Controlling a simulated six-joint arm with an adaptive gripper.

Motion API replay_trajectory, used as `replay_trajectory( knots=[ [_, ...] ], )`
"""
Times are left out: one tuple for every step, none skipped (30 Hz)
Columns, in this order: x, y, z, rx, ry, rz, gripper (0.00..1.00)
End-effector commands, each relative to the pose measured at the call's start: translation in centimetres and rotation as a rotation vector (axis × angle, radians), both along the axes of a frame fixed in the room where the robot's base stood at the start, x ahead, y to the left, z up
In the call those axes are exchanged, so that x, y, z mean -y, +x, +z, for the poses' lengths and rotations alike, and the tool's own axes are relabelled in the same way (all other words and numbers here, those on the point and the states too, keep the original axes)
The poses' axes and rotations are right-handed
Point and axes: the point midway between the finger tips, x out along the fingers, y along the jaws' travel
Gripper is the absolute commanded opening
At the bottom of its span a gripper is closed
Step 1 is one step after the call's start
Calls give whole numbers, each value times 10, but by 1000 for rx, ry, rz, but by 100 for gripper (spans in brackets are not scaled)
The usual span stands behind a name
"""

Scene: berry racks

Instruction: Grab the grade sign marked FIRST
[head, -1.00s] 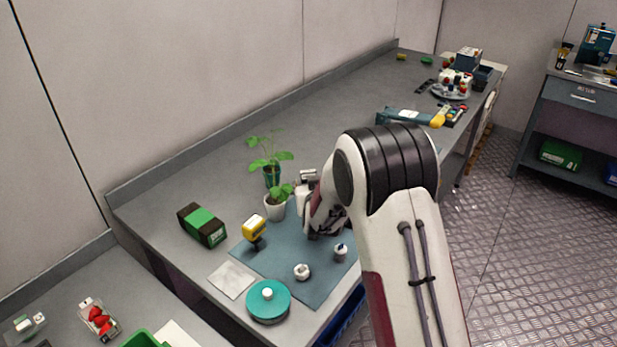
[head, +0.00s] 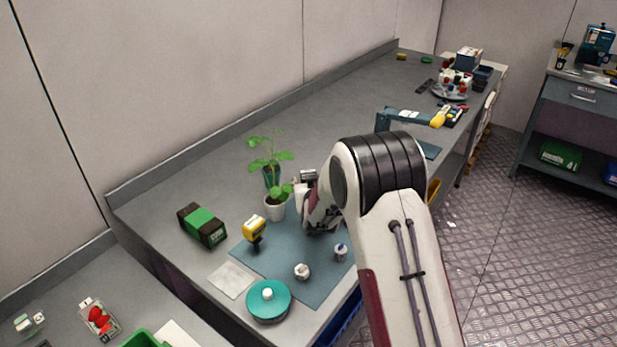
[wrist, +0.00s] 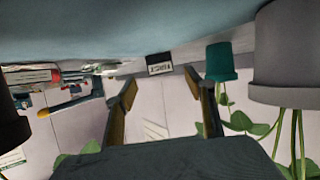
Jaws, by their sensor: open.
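The grade sign (wrist: 159,64) is a small dark block with a pale label in the wrist view, which looks upside down. Its lettering appears to read FIRST. I cannot make out the sign in the head view, where my arm covers part of the bench. The fingertips are also hidden there.
A teal pot (wrist: 221,62) and a grey pot (wrist: 284,60) with plants stand beside the fingers in the wrist view. The mat (head: 290,275) holds a yellow device (head: 254,229) and small white items. A teal round lidded container (head: 268,302) is at the front.

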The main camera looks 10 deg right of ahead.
Motion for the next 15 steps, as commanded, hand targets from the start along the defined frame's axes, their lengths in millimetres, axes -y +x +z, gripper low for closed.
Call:
replay_trajectory(
  knots=[
    [0,1,0,0,0,0,54],
    [0,1,0,0,0,0,54],
    [0,1,0,0,0,0,54],
    [0,1,0,0,0,0,54],
    [0,1,0,0,0,0,54],
    [0,1,0,0,0,0,54],
    [0,1,0,0,0,0,54],
    [0,1,0,0,0,0,54],
    [0,1,0,0,0,0,54],
    [0,1,0,0,0,0,54],
    [0,1,0,0,0,0,54],
    [0,2,-1,0,0,0,54],
    [0,3,-1,0,0,0,54],
    [0,4,-1,0,0,0,54],
    [0,6,-2,0,0,0,54]
  ],
)
